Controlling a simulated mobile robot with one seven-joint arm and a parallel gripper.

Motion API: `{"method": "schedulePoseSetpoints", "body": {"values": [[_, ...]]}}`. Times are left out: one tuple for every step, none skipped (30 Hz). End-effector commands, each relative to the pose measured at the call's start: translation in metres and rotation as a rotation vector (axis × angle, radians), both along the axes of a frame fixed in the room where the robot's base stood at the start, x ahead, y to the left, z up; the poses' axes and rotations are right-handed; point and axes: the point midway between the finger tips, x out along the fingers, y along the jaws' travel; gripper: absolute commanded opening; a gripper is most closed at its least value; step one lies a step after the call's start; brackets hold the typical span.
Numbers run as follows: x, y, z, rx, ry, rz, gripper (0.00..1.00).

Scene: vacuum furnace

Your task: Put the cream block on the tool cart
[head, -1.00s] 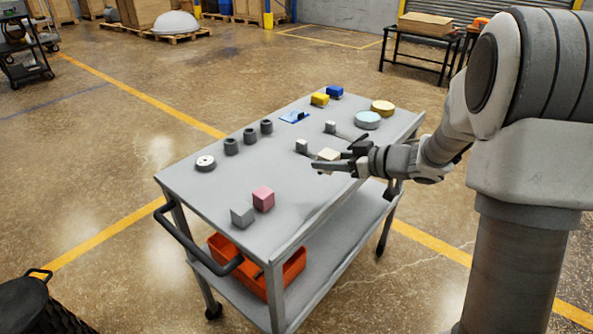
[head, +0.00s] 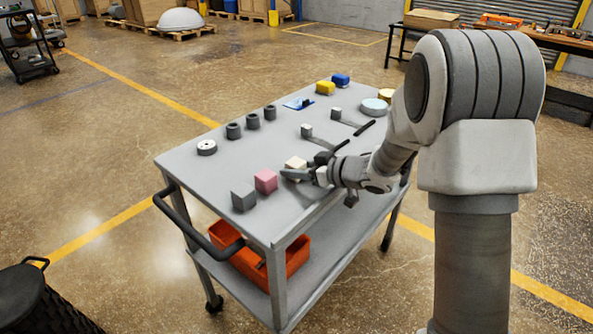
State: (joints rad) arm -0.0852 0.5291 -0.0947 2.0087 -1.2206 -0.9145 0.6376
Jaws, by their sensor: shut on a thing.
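The cream block (head: 296,163) is near the front right edge of the tool cart (head: 215,178), just right of the pink block. My gripper (head: 300,168) reaches in from the right and is shut on the cream block. One finger shows in front of the block and hides its lower part. Whether the block touches the cart top or hangs just above it is hard to tell.
On the cart, a pink block (head: 266,181) and a grey block (head: 243,197) stand left of my gripper. Several dark cylinders (head: 252,121), a white-topped disc (head: 206,148), a yellow block (head: 325,87) and a blue block (head: 341,79) stand further back.

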Motion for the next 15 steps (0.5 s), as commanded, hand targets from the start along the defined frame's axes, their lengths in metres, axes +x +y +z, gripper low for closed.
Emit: {"method": "schedulePoseSetpoints", "body": {"values": [[0.0002, 0.0, 0.0016, 0.0, -0.001, 0.0, 0.0], [0.0002, 0.0, 0.0016, 0.0, -0.001, 0.0, 0.0], [0.0002, -0.0001, 0.0013, 0.0, -0.001, 0.0, 0.0], [0.0002, -0.0001, 0.0006, 0.001, -0.001, 0.0, 0.0], [0.0002, -0.0001, -0.0004, 0.001, -0.001, 0.0, 0.0], [0.0002, -0.0002, -0.0019, 0.001, -0.001, 0.0, 0.0], [0.0002, -0.0002, -0.0029, 0.001, -0.001, 0.0, 0.0], [0.0001, -0.0002, -0.0023, 0.0, 0.0, 0.0, 0.55], [0.0001, -0.0002, -0.0021, 0.0, 0.0, 0.0, 0.62], [0.0001, -0.0002, -0.0021, 0.0, 0.0, 0.0, 0.68], [0.0001, -0.0002, -0.0021, 0.0, 0.0, 0.0, 0.73], [0.0001, -0.0002, -0.0021, 0.0, 0.0, 0.0, 0.8], [0.0, -0.0002, -0.0021, 0.0, 0.0, 0.0, 0.8], [0.0, -0.0002, -0.0021, 0.0, 0.0, 0.0, 0.8], [0.0, -0.0001, -0.002, 0.0, 0.0, 0.0, 0.8]]}}
